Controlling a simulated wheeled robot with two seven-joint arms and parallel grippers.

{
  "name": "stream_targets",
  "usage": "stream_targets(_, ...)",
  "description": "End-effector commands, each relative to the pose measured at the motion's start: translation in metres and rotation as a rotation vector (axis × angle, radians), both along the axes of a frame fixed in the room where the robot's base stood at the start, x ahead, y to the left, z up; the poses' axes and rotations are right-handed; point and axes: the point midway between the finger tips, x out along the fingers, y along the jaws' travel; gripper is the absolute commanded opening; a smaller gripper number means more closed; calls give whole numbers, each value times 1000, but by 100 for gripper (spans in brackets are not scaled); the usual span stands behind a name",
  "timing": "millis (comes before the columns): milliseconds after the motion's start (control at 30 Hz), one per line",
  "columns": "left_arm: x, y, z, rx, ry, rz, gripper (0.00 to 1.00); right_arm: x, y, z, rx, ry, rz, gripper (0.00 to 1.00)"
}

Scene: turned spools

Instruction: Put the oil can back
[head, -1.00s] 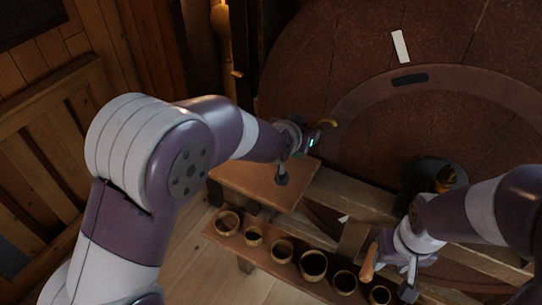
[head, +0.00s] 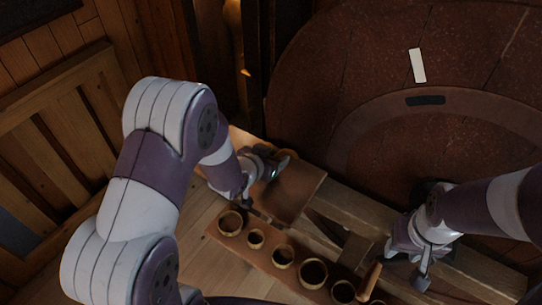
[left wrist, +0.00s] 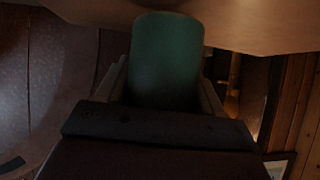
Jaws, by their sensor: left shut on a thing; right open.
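My left gripper (head: 279,165) is low at the near edge of the brown board beside the big round panel, in the head view. It is shut on the oil can, whose green body (left wrist: 167,62) stands between the two fingers in the left wrist view. In the head view the can is mostly hidden by the gripper; its base and spout cannot be made out. My right gripper (head: 389,250) is open at the right, over the wooden frame, with nothing visible between its fingers.
A brown board (head: 300,188) lies under the left gripper. Several round bowl-like holders (head: 313,273) line a low plank in front. A wooden handle (head: 370,282) stands near the right gripper. A large reddish round panel (head: 370,60) fills the back.

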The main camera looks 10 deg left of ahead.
Motion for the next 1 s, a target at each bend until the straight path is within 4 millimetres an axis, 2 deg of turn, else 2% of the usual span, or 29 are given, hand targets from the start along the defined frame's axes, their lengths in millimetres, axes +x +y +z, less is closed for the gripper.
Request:
stream_targets(100,1,0,-15,0,0,-1,6,0,0,5,0,0,0,43)
stream_targets(433,1,-1,-20,1,-4,0,6,0,0,1,0,0,0,43)
stream_targets(467,1,-1,-20,1,-2,-1,73,0,0,1,0,0,0,43)
stream_targets(500,1,-1,-19,2,-3,0,86,0,0,2,0,0,0,43)
stream_targets(533,1,-1,-19,2,-3,0,93,0,0,2,0,0,0,43)
stream_targets(867,1,0,-15,2,-3,0,93,0,0,5,0,0,0,43)
stream_targets(1000,-15,4,-7,1,-4,0,93,0,0,0,0,0,0,43)
